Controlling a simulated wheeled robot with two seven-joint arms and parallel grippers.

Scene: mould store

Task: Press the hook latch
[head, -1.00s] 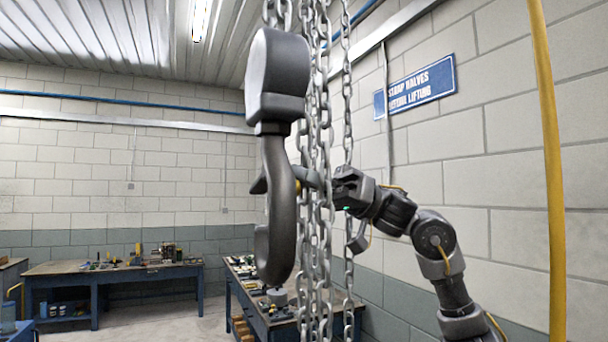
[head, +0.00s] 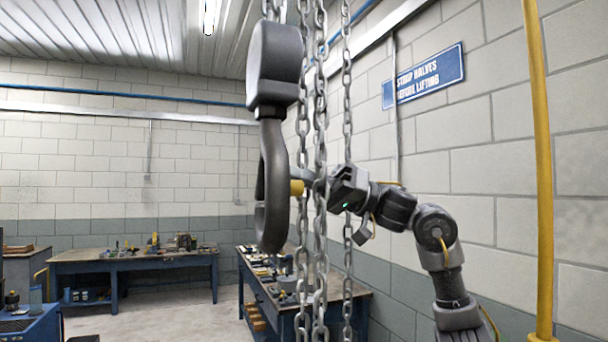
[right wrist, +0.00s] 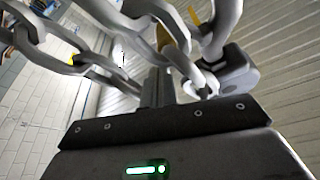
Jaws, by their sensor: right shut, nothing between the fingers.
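The dark grey hook (head: 273,165) hangs from its heavy block (head: 275,62) in the middle of the head view. A short yellow piece (head: 297,187) shows at the hook's right side; I cannot tell for sure whether it is the latch. My right gripper (head: 310,175) reaches in from the right at that height, its fingers partly behind the chains. Its fingers are shut and empty, close to the yellow piece; contact cannot be told. In the right wrist view the shut fingers (right wrist: 158,88) point at chain links (right wrist: 120,45), with a yellow bit (right wrist: 163,38) beyond. My left gripper is out of view.
Several chains (head: 320,130) hang just right of the hook, in front of my right gripper. A yellow upright pipe (head: 540,180) stands at the right. Workbenches (head: 135,254) stand behind at the left, another (head: 345,300) below the hook. A blue sign (head: 424,76) is on the wall.

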